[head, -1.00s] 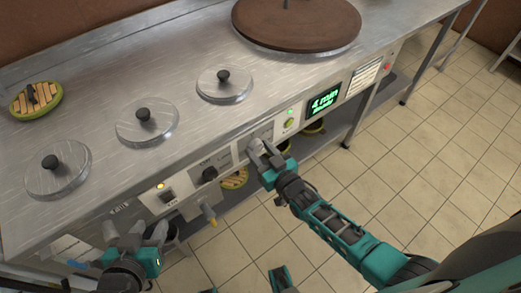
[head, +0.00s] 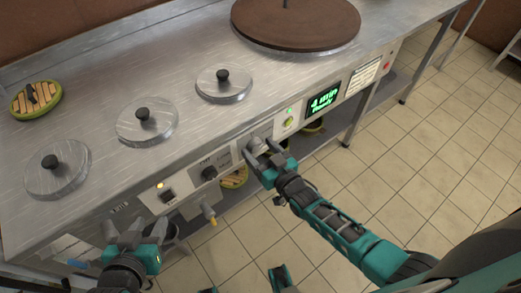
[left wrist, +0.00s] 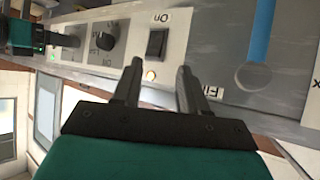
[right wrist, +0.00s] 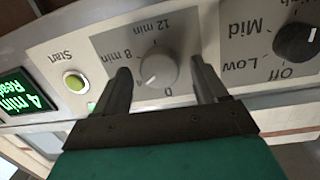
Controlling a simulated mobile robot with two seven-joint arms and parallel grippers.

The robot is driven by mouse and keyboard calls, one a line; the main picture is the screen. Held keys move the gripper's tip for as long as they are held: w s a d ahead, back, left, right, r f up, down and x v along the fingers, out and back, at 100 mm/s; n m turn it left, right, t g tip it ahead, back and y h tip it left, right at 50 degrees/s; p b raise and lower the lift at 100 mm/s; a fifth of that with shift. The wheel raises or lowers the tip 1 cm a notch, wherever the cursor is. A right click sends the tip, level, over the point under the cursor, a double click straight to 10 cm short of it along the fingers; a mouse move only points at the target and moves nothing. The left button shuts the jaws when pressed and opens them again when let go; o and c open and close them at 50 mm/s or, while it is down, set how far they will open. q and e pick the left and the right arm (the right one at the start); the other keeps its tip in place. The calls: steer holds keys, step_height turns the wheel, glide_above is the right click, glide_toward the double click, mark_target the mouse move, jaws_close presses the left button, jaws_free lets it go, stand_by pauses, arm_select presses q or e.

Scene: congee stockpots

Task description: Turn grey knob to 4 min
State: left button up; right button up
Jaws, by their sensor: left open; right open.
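My left gripper (head: 136,232) is open and empty before the panel's left part.
A green start button (right wrist: 75,82) lies between knob and display. Several lidded wells are on the steel counter (head: 190,55).

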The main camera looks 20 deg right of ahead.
steer(key=shift+s+r, duration=0.1)
steer(key=shift+s, duration=0.2)
arm_select(q)
steer(key=shift+s+a+r+p, duration=0.35)
steer(key=shift+a+p, duration=0.2)
steer(key=shift+p, duration=0.7)
arm_select(e)
steer(key=v, duration=1.2)
steer(key=shift+d, duration=0.15)
steer(key=shift+s, duration=0.1)
arm_select(q)
steer(key=shift+r, duration=0.1)
steer(key=r+p, duration=0.1)
steer(key=a+p, duration=0.1)
steer(key=p, duration=0.1)
steer(key=r+p, duration=0.1)
steer(key=shift+s+a+r+y, duration=0.15)
steer(key=shift+s+r+y, duration=0.15)
steer(key=shift+s+y, duration=0.1)
arm_select(e)
steer(key=s+r+g+h, duration=0.2)
steer(key=s+r+g, duration=0.2)
steer(key=r, duration=0.4)
steer(key=shift+d+g+h, duration=0.2)
steer(key=shift+g+h, duration=0.1)
steer(key=shift+g, duration=0.4)
